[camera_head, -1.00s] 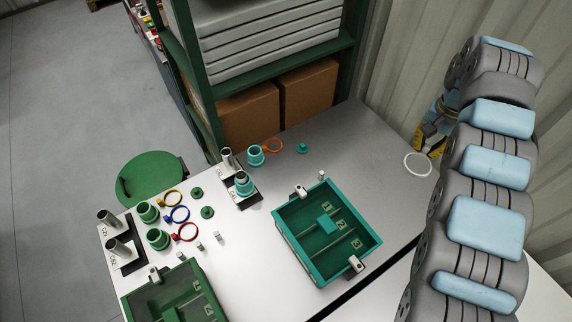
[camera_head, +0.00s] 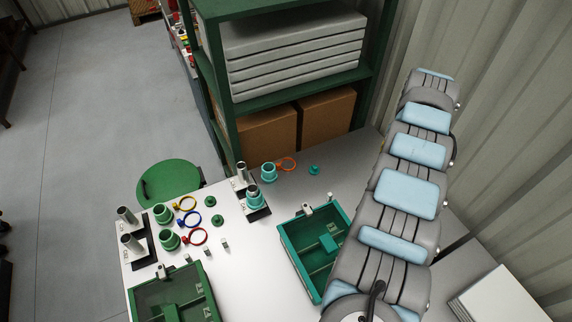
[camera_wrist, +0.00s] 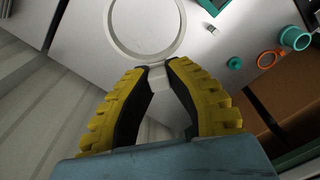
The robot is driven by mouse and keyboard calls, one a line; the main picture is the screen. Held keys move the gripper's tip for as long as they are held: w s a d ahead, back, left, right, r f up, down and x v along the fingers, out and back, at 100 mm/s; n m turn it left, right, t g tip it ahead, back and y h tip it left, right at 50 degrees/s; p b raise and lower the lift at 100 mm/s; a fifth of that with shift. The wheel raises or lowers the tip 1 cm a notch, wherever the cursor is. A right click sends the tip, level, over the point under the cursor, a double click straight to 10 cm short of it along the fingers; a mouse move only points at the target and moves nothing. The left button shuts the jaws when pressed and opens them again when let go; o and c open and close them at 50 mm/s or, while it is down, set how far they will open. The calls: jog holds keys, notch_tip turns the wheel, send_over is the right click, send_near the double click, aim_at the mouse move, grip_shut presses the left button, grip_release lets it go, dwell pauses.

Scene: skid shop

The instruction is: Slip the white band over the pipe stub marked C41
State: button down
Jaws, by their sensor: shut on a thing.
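The white band (camera_wrist: 158,80) is a large ring with a small tab, seen in the wrist view. My gripper (camera_wrist: 157,64) is shut on the tab, and the ring extends beyond the fingertips over the grey table top. I cannot tell whether the band touches the table. In the head view my arm hides the gripper and band. One rack holds a bare pipe stub (camera_head: 240,172) and a stub with a teal collar (camera_head: 254,198). The left rack holds two bare stubs (camera_head: 126,215) (camera_head: 132,243). Their labels are too small to read, so I cannot identify C41.
A teal bin (camera_head: 286,247) and a green bin (camera_head: 134,305) stand on the table. An orange band (camera_head: 287,164), teal cap (camera_head: 314,169) and teal collar (camera_head: 268,172) lie near the back edge. A corrugated wall is right.

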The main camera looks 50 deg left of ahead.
jog(key=s+a+f+n+p, duration=0.1)
jog(key=s+a+f+n, duration=0.25)
jog(key=s+a, duration=0.45)
jog(key=s+a+f+n+p, duration=0.2)
jog(key=s+a+n, duration=0.3)
jog(key=a, duration=0.5)
jog(key=s+a+f+n+p, duration=0.1)
jog(key=s+a+f+n, duration=0.25)
jog(key=s+a, duration=0.4)
jog(key=s+a+f+n+p, duration=0.35)
jog(key=s+a+n, duration=0.35)
jog(key=s, duration=0.5)
notch_tip(320, 180, down, 5)
jog(key=b, duration=0.5)
jog(key=shift+w+d+f+b, duration=0.1)
jog(key=shift+b, duration=0.2)
jog(key=shift+w+p, duration=0.1)
jog(key=shift+p, duration=0.5)
jog(key=shift+f+b, duration=0.45)
jog(key=shift+f, duration=0.2)
dwell(0.4)
jog(key=shift+f, duration=0.35)
jog(key=shift+f+b, duration=0.55)
jog(key=shift+b, duration=0.15)
dwell(0.5)
